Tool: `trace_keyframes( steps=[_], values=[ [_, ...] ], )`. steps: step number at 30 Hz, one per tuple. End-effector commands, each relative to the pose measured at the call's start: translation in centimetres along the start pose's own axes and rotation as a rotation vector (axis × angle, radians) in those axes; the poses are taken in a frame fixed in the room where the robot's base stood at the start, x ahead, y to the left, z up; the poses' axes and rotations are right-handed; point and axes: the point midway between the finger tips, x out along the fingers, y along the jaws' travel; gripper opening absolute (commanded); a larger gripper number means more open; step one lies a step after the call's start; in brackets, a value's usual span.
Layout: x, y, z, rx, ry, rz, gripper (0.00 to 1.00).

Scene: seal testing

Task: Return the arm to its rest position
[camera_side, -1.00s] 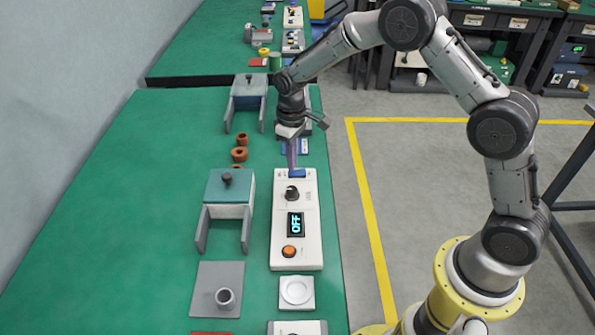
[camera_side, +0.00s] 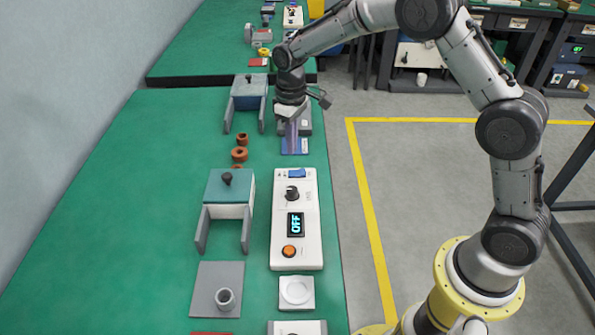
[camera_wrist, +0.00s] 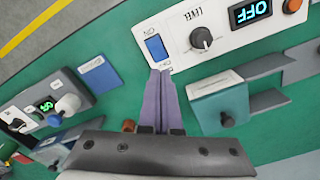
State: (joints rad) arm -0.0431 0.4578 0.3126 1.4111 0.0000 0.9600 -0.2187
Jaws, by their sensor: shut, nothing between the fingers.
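My gripper (camera_side: 291,136) hangs pointing down above the green bench, past the far end of the white control box (camera_side: 309,225). In the wrist view its two purple fingers (camera_wrist: 160,85) are together with nothing between them. The box carries a blue rocker switch (camera_side: 297,173), a black knob (camera_side: 292,192), a display reading OFF (camera_side: 295,224) and an orange button (camera_side: 289,251). In the wrist view the blue switch (camera_wrist: 156,48) shows just beyond the fingertips. The fingers look apart from the box in the side view.
A teal-topped clamp fixture (camera_side: 230,187) stands left of the box, with brown rings (camera_side: 240,154) behind it. A blue card (camera_side: 301,147) lies near the fingers. A grey mat (camera_side: 205,302) bears a small cup (camera_side: 225,298). A white dish (camera_side: 296,290) is in front. Left bench is clear.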

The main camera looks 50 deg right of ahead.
Motion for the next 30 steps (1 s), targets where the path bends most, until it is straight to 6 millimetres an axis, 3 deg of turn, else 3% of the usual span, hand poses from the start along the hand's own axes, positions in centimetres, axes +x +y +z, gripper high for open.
trace_keyframes(
  steps=[5,8,11,15,21,26,30],
  values=[
    [-0.7,0.1,-0.1,0.002,0.015,0.003,0.00],
    [-3.7,0.3,-0.5,0.005,0.074,0.017,0.00],
    [-8.3,0.3,0.5,0.009,0.149,0.034,0.00],
    [-14.5,-0.2,4.2,0.023,0.249,0.057,0.00],
    [-20.3,-1.5,11.3,0.059,0.366,0.080,0.00],
    [-22.4,-2.9,17.8,0.097,0.450,0.092,0.00],
    [-22.1,-4.3,23.5,0.138,0.508,0.096,0.00]
  ],
)
